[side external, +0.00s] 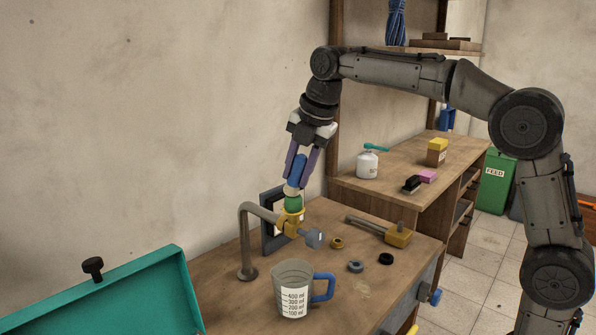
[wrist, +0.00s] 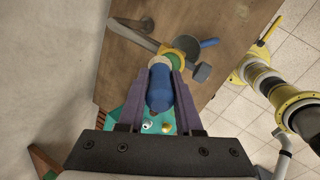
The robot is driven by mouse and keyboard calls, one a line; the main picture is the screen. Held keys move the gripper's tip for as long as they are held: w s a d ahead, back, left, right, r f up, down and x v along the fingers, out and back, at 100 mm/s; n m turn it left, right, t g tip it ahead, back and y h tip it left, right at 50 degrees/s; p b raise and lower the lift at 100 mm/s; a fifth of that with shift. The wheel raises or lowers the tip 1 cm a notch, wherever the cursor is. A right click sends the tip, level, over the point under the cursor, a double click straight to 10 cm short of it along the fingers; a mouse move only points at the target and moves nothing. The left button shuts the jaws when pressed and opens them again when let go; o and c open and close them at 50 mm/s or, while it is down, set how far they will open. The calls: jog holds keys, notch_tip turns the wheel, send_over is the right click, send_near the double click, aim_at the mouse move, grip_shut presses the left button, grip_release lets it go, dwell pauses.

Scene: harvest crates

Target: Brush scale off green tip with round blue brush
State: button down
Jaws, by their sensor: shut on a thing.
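My gripper (side external: 302,165) is shut on the round blue brush (side external: 297,172), which points down with its pale end (side external: 291,190) lowest. The brush also shows between the purple fingers in the wrist view (wrist: 160,90). The green tip (side external: 293,203) sits upright in a yellow holder (side external: 291,221) at the end of a bent grey pipe (side external: 244,235). The brush's pale end is right above the green tip or against it; I cannot tell if they touch. In the wrist view the green tip (wrist: 181,65) is just beyond the brush, partly hidden. No scale can be made out.
A measuring jug (side external: 290,275) with a blue handle stands in front of the pipe. A dark-framed panel (side external: 270,240) stands behind it. Small rings (side external: 355,266) and a yellow-headed tool (side external: 397,235) lie to the right. An open teal lid (side external: 110,300) is at the left.

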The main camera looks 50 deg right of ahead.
aim_at(300, 154)
jog(key=shift+s, duration=0.25)
jog(key=shift+r, duration=3.55)
